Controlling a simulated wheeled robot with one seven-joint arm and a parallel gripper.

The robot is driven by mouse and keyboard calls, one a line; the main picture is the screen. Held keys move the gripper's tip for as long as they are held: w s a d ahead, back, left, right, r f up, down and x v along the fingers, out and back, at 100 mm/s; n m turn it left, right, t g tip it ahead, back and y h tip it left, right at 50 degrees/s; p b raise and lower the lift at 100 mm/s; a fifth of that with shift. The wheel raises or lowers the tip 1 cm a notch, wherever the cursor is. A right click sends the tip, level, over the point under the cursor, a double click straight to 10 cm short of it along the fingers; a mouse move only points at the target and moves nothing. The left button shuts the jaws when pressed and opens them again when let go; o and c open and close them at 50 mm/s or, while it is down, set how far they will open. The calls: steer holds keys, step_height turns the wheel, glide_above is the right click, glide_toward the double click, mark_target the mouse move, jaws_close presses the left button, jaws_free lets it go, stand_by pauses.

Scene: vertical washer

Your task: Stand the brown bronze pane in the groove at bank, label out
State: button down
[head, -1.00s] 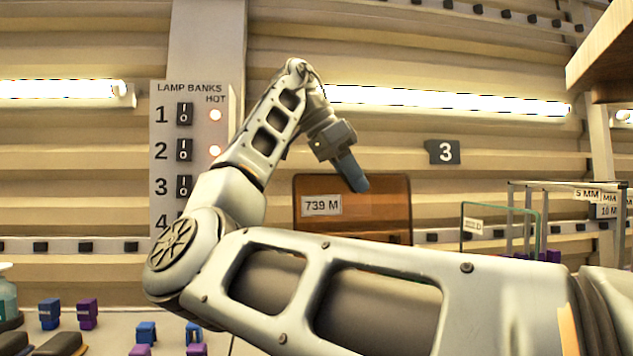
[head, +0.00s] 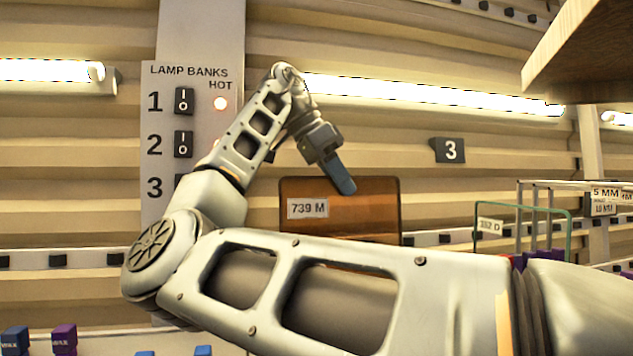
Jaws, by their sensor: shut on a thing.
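The brown bronze pane (head: 362,212) stands upright in front of the slatted wall, with its white label "739 M" (head: 308,208) facing me at its upper left. My gripper (head: 340,175) is at the pane's top edge, right of its middle, with its blue fingers shut on it. My own arm hides the pane's lower part, so I cannot see what is beneath it.
A clear, green-edged pane (head: 540,225) and a metal rack (head: 580,185) stand at right. A wooden board (head: 580,60) juts in at upper right. Blue and purple blocks (head: 64,340) sit at lower left.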

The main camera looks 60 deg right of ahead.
steer(key=w+d+f, duration=0.3)
steer(key=w+d, duration=0.4)
steer(key=d, duration=0.1)
steer(key=shift+w+f, duration=0.3)
steer(key=shift+f, duration=0.05)
stand_by(0.8)
steer(key=shift+w+a, duration=0.1)
stand_by(0.9)
steer(key=shift+a+f+b, duration=0.15)
steer(key=shift+f+b, duration=0.15)
steer(key=shift+f, duration=1.3)
stand_by(2.4)
steer(key=c, duration=1.1)
jaws_free()
steer(key=shift+f, duration=0.1)
